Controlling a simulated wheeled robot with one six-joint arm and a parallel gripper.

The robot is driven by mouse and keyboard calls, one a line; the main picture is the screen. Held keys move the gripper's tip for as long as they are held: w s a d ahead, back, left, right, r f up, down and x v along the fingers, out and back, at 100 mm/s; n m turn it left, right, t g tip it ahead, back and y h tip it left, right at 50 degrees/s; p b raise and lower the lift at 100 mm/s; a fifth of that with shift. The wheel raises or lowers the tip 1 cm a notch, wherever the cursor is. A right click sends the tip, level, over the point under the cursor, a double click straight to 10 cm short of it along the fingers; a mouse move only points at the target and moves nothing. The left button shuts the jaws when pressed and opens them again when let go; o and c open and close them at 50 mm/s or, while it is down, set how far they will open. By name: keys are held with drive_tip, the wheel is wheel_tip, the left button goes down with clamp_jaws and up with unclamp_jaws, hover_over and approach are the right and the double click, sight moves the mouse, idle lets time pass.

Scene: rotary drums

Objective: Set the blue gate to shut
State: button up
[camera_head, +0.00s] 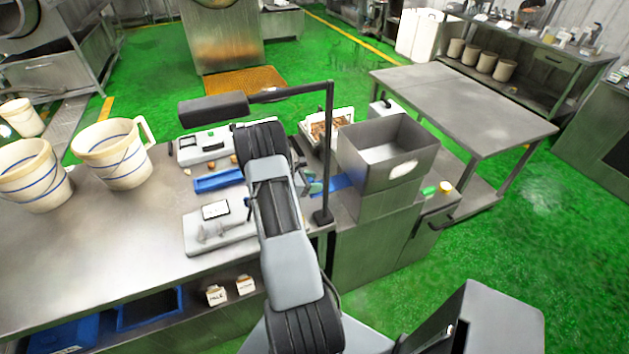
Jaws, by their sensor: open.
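A flat blue piece (334,182) lies on the bench just left of the grey steel box, partly hidden by a black post. A blue trough (218,181) lies left of my arm. I cannot tell which of these blue parts is the gate, or whether it is open or shut. My arm rises from the bottom centre across the bench. Its far end is behind its own links, and my gripper is hidden there. Small grey-green parts show at the arm's right side, too small to make out.
An open grey steel box (385,165) stands right of the black post (328,150), which carries a horizontal bar over the bench. White buckets (112,155) stand at the left. A grey device (218,226) lies near the front edge. A bare steel table (465,105) stands behind right.

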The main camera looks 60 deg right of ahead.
drive_tip(key=shift+s+d+f, duration=0.15)
drive_tip(key=shift+s+d, duration=0.1)
drive_tip(key=shift+d, duration=0.05)
clamp_jaws()
idle(0.5)
